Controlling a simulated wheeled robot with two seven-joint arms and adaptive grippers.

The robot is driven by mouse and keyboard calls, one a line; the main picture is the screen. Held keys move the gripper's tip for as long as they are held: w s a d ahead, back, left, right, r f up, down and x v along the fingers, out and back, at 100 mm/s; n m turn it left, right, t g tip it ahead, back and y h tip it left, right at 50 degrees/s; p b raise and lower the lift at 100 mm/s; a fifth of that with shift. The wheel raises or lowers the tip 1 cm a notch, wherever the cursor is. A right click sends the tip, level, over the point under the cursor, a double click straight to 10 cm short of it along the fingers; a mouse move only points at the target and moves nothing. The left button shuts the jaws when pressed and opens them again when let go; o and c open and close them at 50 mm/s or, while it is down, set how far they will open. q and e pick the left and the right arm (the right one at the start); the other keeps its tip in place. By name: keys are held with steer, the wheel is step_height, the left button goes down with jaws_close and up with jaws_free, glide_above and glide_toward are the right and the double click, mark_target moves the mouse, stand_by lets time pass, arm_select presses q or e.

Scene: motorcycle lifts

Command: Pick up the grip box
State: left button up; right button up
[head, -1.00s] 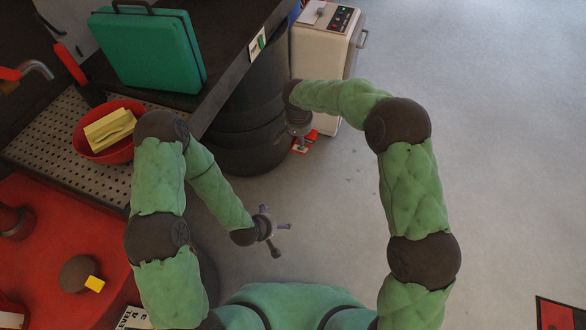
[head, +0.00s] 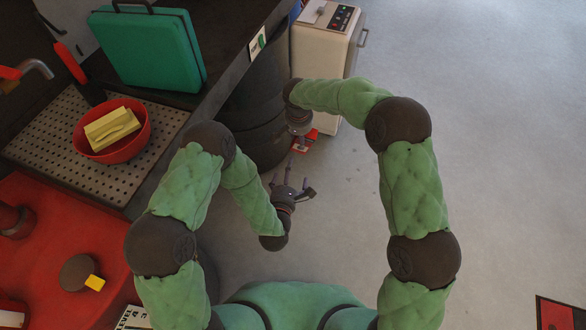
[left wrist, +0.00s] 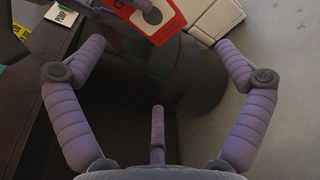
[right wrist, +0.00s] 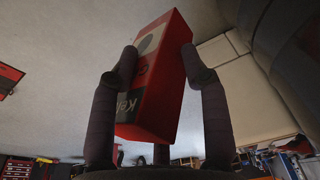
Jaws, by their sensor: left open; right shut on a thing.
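The grip box is a red box with a white panel and a dark round mark. It shows partly in the head view (head: 308,143), below my right gripper (head: 300,128). In the right wrist view the grip box (right wrist: 160,85) sits between the fingers of my right gripper, which is shut on it. My left gripper (head: 290,180) is open and empty, with its fingers toward the box. In the left wrist view the box (left wrist: 168,22) lies beyond the spread fingers, apart from them. Most of the box is hidden in the head view.
A dark round drum-like stack (head: 255,130) stands beside the box, under the bench edge. A white cabinet (head: 325,50) with a control panel is behind. A green case (head: 150,50) and red bowl (head: 135,140) are on the left. Open floor (head: 480,150) lies right.

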mark_target(299, 144)
arm_select(q)
steer(key=r+n, duration=0.1)
steer(key=r+n+t, duration=0.1)
steer(key=shift+s+d+r+n+t, duration=0.1)
steer(key=shift+d+r+n+t, duration=0.2)
steer(key=shift+d+r+n, duration=0.1)
steer(key=w, duration=0.4)
steer(key=w+d, duration=0.1)
steer(key=w, duration=0.7)
steer(key=shift+d, duration=0.4)
